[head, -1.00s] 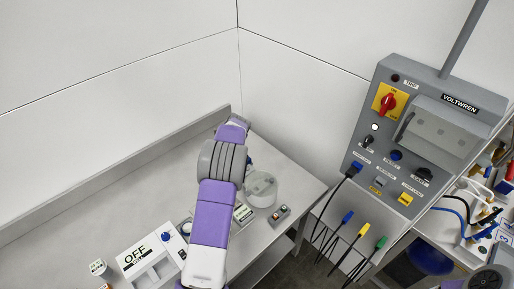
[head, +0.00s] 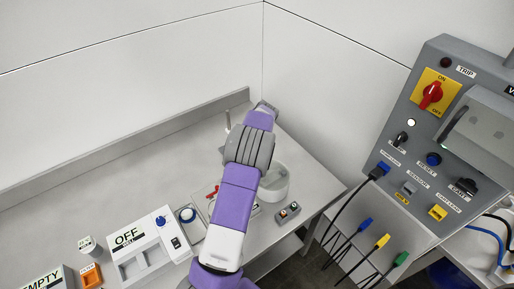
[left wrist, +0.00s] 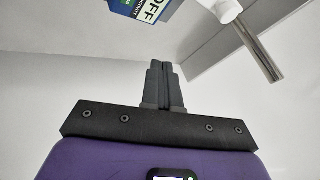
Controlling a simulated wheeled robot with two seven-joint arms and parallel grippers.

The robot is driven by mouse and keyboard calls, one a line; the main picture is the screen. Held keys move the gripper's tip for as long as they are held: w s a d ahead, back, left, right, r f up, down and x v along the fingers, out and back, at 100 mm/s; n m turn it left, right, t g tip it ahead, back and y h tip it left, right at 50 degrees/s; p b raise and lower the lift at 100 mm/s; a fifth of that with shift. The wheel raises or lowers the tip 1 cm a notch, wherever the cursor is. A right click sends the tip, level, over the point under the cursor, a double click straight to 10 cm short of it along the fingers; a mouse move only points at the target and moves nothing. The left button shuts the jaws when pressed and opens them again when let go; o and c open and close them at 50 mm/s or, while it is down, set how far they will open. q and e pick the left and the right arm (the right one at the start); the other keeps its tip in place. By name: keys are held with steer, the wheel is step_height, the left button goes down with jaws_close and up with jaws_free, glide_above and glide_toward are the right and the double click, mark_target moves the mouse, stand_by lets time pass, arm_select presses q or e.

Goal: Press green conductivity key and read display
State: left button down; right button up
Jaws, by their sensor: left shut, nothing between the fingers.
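In the left wrist view, a meter (left wrist: 142,9) shows at the top edge, cut off by the frame. No clear green key can be made out. My left gripper (left wrist: 165,66) is shut and empty, with its fingertips pointing up the picture below the meter and apart from it. My right gripper is not in view.
A white part with a metal rod (left wrist: 262,48) stands right of the meter. On the bench are a box marked "OFF BELL" (head: 128,240), a clear round vessel (head: 275,184) and a small button box (head: 288,212). A grey control panel (head: 447,150) with hanging cables stands at right.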

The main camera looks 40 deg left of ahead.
arm_select(q)
step_height(320, 180, down, 9)
steer(key=b, duration=0.5)
steer(key=shift+w+b, duration=0.1)
steer(key=shift+b, duration=0.25)
stand_by(1.7)
steer(key=shift+f+b, duration=0.35)
steer(key=shift+b, duration=0.1)
steer(key=shift+f+b, duration=0.45)
steer(key=shift+f, duration=0.05)
stand_by(0.4)
steer(key=shift+r, duration=0.1)
steer(key=shift+r+p, duration=0.45)
steer(key=shift+r, duration=0.4)
